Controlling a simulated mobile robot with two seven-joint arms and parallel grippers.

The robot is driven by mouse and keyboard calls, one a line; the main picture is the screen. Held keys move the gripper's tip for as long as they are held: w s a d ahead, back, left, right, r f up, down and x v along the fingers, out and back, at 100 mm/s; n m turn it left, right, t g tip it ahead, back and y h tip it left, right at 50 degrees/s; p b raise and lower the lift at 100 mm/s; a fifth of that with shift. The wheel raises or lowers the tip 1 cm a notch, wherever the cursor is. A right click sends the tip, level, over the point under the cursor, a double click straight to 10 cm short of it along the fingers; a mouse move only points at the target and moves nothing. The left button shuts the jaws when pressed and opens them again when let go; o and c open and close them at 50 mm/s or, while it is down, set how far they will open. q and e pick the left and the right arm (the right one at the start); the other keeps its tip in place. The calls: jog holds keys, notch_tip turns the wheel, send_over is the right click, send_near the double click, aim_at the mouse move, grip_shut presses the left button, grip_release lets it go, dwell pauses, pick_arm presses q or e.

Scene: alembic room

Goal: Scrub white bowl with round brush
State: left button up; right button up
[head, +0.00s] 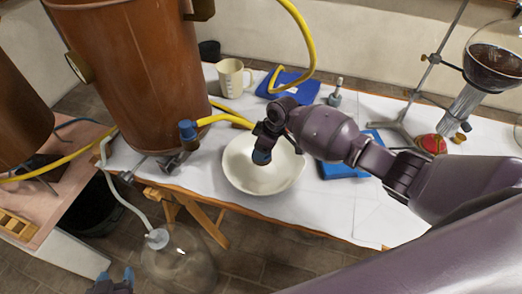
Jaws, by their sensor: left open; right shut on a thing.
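The white bowl (238,174) stands upright on the white-covered table near its front edge. My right gripper (262,156) is over the inside of the bowl, pointing down, with its blue fingertips low in it. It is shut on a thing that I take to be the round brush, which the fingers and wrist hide. I cannot tell whether the brush touches the bowl. My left gripper (116,277) is open and empty at the bottom left, low and in front of the table, well away from the bowl.
A copper vessel (130,75) with a blue-handled tap (188,131) and yellow hose stands left of the bowl. A glass flask (178,262) is near my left gripper.

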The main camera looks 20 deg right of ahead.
jog(key=shift+w+d+r, duration=0.15)
jog(key=shift+r, duration=1.4)
jog(key=shift+r, duration=0.2)
jog(key=shift+r, duration=1.85)
